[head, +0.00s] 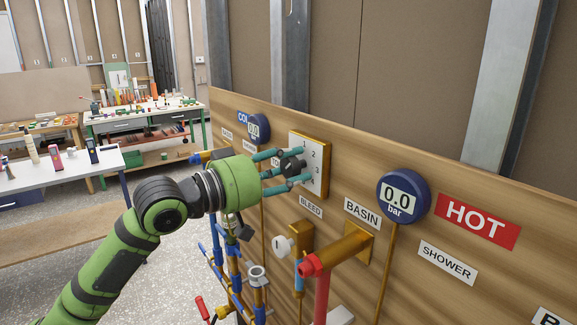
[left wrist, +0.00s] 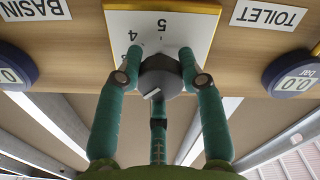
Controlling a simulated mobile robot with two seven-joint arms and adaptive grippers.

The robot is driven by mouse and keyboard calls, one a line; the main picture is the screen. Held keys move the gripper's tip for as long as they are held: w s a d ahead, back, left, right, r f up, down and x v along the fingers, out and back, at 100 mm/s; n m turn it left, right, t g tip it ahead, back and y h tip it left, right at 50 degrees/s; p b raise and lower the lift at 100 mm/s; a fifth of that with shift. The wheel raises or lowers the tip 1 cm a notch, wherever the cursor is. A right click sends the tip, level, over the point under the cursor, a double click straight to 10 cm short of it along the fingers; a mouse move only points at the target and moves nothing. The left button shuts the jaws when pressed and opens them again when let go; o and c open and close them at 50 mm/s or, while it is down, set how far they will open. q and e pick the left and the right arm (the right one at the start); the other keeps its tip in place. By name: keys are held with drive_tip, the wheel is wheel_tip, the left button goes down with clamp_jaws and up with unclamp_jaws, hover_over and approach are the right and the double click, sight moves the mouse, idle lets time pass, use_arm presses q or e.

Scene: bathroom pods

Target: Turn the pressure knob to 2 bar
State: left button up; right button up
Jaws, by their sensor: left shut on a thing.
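The pressure knob (head: 292,166) is dark grey and sits on a white dial plate (head: 322,160) with a yellow edge and printed numbers. My left gripper (head: 299,168) has its teal fingers closed around the knob. In the left wrist view, upside down, the fingers grip the knob (left wrist: 160,75) from its sides, and 3, 4 and 5 show on the plate (left wrist: 180,25). A light mark is on the knob's face, but I cannot tell which number it points to. My right gripper is out of view.
A blue gauge (head: 403,196) reading 0.0 bar is to the right, and another blue gauge (head: 257,128) is to the left. Workbenches (head: 150,118) are far behind on the left.

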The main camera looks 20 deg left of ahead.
use_arm(q)
drive_tip(key=shift+d+f, duration=0.2)
drive_tip(key=shift+f, duration=0.3)
drive_tip(key=o, duration=1.2)
drive_tip(key=shift+s, duration=0.1)
drive_tip(key=shift+c, duration=0.2)
drive_tip(key=shift+r, duration=0.15)
drive_tip(key=shift+s+a, duration=0.2)
drive_tip(key=shift+a, duration=0.2)
drive_tip(key=v, duration=1.1)
drive_tip(key=shift+s+r, duration=0.15)
drive_tip(key=shift+d, duration=0.15)
